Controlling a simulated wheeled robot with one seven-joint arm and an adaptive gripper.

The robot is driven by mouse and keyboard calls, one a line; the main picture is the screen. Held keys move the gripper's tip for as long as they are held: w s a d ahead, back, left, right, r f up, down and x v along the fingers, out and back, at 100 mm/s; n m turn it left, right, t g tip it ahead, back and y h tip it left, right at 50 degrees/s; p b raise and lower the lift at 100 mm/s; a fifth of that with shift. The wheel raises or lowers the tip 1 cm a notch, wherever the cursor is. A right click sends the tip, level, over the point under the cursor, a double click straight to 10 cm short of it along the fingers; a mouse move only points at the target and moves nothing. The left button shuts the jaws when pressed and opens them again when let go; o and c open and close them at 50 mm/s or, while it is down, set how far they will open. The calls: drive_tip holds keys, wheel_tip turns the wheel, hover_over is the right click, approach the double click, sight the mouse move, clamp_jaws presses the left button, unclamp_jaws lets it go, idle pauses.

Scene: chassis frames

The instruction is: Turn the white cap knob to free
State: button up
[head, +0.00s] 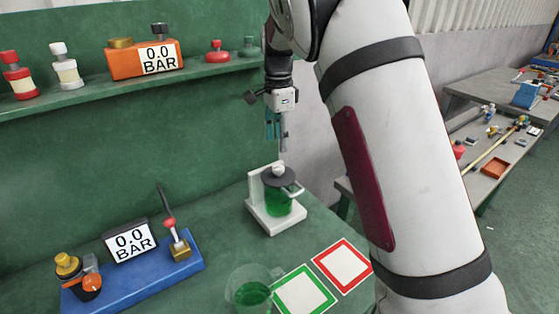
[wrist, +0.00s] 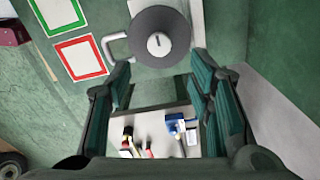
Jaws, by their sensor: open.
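The white cap knob (head: 279,169) sits on top of a dark round lid (head: 270,181), which covers a clear jug with green contents (head: 278,203). The jug has a pale side handle (head: 298,191) and stands on a white stand (head: 262,217). In the wrist view the knob (wrist: 158,44) shows from above with a short dark mark on its face, in the middle of the lid (wrist: 140,22). My gripper (head: 277,140) points down just above the knob. In the wrist view my gripper (wrist: 160,82) is open with nothing between its fingers.
Green-framed (head: 303,292) and red-framed (head: 342,266) squares lie in front of the stand. A beaker with green liquid (head: 251,293) stands front left. A blue base with a gauge (head: 131,242) and lever is at left. A shelf (head: 110,85) with several fittings runs behind.

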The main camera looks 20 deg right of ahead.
sight(278, 167)
wheel_tip(278, 167, down, 8)
drive_tip(key=shift+f+p, duration=0.25)
drive_tip(key=shift+p, duration=0.45)
clamp_jaws()
